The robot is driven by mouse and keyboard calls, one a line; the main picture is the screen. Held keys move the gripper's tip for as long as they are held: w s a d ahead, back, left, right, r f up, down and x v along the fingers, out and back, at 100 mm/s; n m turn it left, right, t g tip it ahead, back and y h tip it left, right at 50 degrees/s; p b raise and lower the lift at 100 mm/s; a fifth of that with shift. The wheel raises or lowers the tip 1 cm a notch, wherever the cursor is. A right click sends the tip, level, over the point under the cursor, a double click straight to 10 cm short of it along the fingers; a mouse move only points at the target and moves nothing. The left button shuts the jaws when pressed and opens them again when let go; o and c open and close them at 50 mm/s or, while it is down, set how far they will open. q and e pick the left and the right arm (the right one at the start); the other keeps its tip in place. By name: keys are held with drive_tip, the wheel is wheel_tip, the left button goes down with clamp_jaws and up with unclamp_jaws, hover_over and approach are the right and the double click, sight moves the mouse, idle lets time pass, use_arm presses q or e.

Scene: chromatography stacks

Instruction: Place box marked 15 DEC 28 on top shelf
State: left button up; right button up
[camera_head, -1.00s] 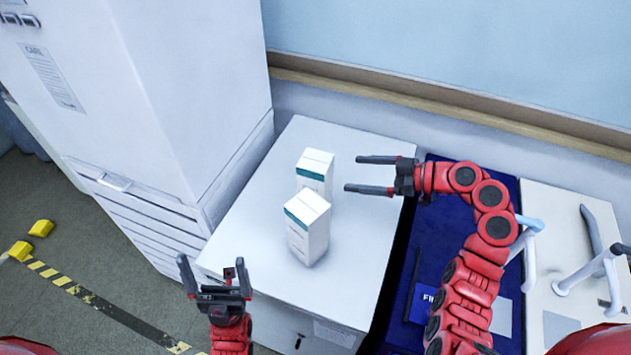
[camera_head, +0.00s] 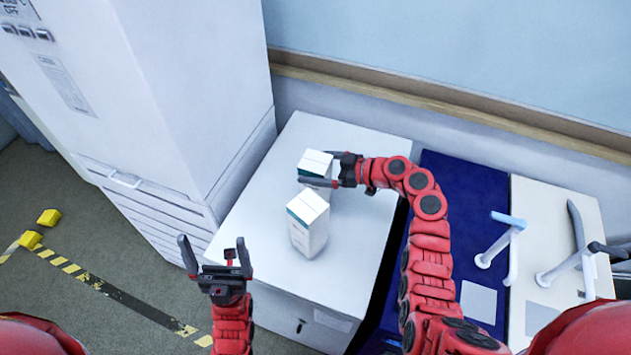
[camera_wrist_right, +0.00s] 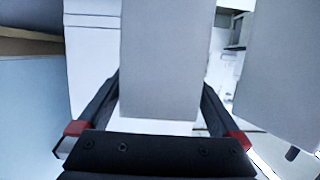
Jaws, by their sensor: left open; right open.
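Two white boxes with teal bands stand upright on a white cabinet (camera_head: 260,220). The far box (camera_head: 315,162) is partly hidden by my right gripper (camera_head: 318,168). The near box (camera_head: 309,222) stands just in front of it. No date marking is readable on either box. In the right wrist view, the far box (camera_wrist_right: 172,60) lies between the open fingers of my right gripper (camera_wrist_right: 160,105), and the near box (camera_wrist_right: 280,75) is outside the right-hand finger. My left gripper (camera_head: 215,258) is open and empty, left of the cabinet's front edge. No top shelf can be made out.
A tall white fridge-like unit (camera_head: 200,90) stands at the left, close to the cabinet. A blue surface (camera_head: 455,190) and a white bench with pipette-like tools (camera_head: 555,210) lie to the right. A wall is behind.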

clamp_jaws()
idle(0.4)
